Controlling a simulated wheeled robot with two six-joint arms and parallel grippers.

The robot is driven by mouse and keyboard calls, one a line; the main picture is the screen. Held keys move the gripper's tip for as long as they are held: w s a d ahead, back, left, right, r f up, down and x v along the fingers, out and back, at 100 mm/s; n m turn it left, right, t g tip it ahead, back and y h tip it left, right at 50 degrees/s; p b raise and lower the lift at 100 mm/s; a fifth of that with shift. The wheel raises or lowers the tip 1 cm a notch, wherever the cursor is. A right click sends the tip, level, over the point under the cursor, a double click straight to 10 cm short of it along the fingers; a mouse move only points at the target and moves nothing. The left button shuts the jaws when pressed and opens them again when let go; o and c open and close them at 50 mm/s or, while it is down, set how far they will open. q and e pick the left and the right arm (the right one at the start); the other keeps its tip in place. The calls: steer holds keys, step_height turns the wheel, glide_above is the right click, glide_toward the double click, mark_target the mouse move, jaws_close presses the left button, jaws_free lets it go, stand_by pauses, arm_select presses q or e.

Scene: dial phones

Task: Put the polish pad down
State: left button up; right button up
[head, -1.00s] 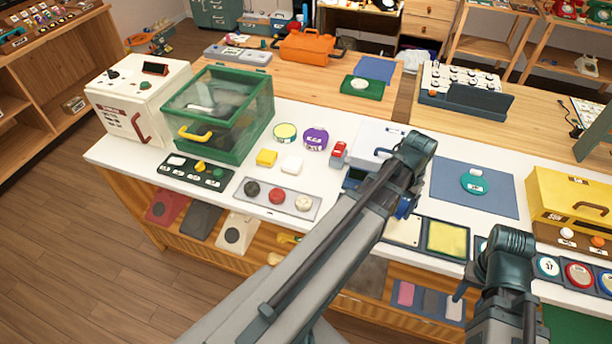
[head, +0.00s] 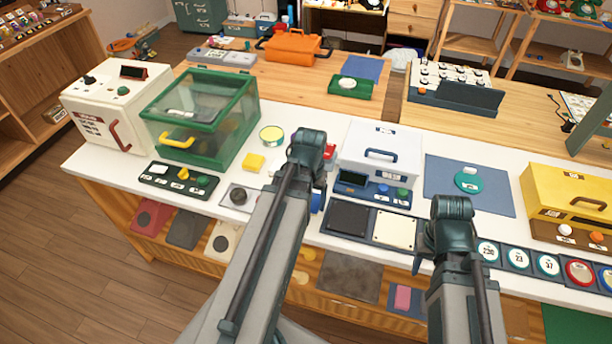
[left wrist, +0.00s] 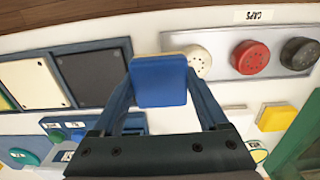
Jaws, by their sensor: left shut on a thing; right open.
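The polish pad (left wrist: 160,82) is a blue square block with a pale edge, held between the fingers of my left gripper (left wrist: 160,92) in the left wrist view. A bit of its blue shows beside my left arm in the head view (head: 317,199). My left gripper is shut on the pad above the white counter (head: 110,165), near the grey caps tray (left wrist: 225,62). Whether the pad touches anything below is unclear. My right gripper (head: 420,258) is open at the counter's front edge, partly hidden by its wrist.
A black square panel (head: 347,218) and a cream panel (head: 394,229) lie right of my left arm. A white case (head: 378,150) stands behind them. A yellow block (head: 254,162), a tin (head: 272,135) and a green glass box (head: 205,120) stand to the left.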

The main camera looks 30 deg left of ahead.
arm_select(q)
steer(key=w+a, duration=0.2)
steer(key=w, duration=0.2)
steer(key=w+a+f+b, duration=0.1)
steer(key=w+a, duration=0.2)
steer(key=w, duration=0.1)
steer(key=w+a, duration=0.2)
steer(key=w, duration=0.2)
steer(key=shift+w+a+f, duration=0.2)
steer(key=shift+w+a, duration=0.1)
steer(key=shift+a, duration=0.1)
step_height(320, 180, down, 4)
steer(key=b, duration=0.3)
steer(key=shift+w+r+b, duration=0.1)
steer(key=shift+r+b, duration=0.1)
steer(key=shift+b, duration=0.2)
steer(key=shift+f, duration=0.1)
steer(key=shift+f, duration=0.15)
steer(key=o, duration=1.2)
steer(key=shift+r, duration=0.3)
step_height(320, 180, up, 12)
steer(key=p, duration=1.2)
